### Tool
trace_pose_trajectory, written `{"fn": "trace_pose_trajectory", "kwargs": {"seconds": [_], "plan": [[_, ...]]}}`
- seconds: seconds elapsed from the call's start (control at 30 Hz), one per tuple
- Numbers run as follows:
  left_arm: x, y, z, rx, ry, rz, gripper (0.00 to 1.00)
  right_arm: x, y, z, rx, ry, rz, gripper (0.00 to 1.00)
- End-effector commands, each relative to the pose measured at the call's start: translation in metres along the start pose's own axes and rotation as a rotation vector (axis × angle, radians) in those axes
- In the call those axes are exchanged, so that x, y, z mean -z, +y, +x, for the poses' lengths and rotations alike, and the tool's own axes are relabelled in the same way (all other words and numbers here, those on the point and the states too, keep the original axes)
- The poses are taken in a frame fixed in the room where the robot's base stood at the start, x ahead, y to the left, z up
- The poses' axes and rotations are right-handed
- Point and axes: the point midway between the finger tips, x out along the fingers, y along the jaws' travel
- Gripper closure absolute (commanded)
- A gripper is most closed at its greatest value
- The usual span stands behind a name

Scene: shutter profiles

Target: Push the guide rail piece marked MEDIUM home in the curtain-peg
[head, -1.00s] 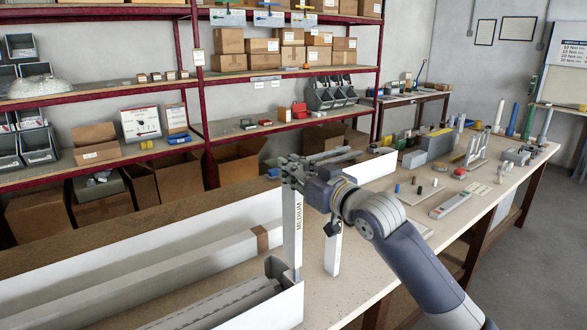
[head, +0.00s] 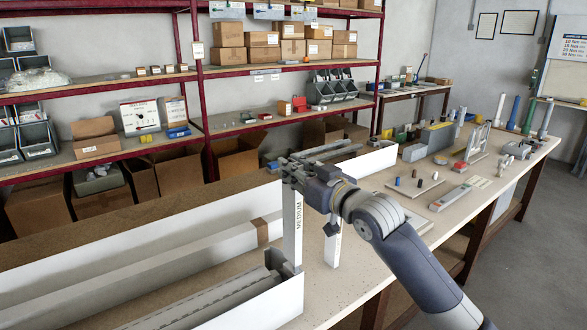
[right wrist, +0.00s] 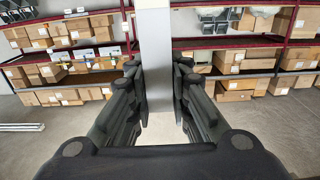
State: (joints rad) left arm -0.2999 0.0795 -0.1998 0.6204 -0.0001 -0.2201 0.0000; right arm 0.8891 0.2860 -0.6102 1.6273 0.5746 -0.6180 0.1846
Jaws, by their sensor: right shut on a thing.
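The white guide rail piece marked MEDIUM (head: 291,232) stands upright in the head view, its lettering running along its length. My right gripper (head: 292,172) is shut on its upper end. The right wrist view shows the piece (right wrist: 155,60) between the two dark fingers (right wrist: 160,100). Its lower end is by the corner of a white trough (head: 285,290); I cannot tell whether it touches or sits in anything. A second white upright post (head: 333,250) stands just right of it, partly behind my gripper. I cannot make out the curtain-peg. My left gripper is not in view.
Long grey profiles (head: 225,300) lie in the trough, and a long pale box (head: 170,265) lies behind it. The bench (head: 390,260) carries small pegs, a block and a grey strip (head: 460,193) to the right. Shelves with cardboard boxes (head: 228,33) stand behind.

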Motion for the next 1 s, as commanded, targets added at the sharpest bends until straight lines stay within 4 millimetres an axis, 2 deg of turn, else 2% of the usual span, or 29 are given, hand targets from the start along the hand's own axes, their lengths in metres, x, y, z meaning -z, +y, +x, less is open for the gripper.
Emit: {"fn": "trace_pose_trajectory", "kwargs": {"seconds": [1.0], "plan": [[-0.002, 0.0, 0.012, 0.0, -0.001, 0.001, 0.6, -0.026, 0.0, 0.0, 0.0, 0.001, 0.0, 1.0]]}}
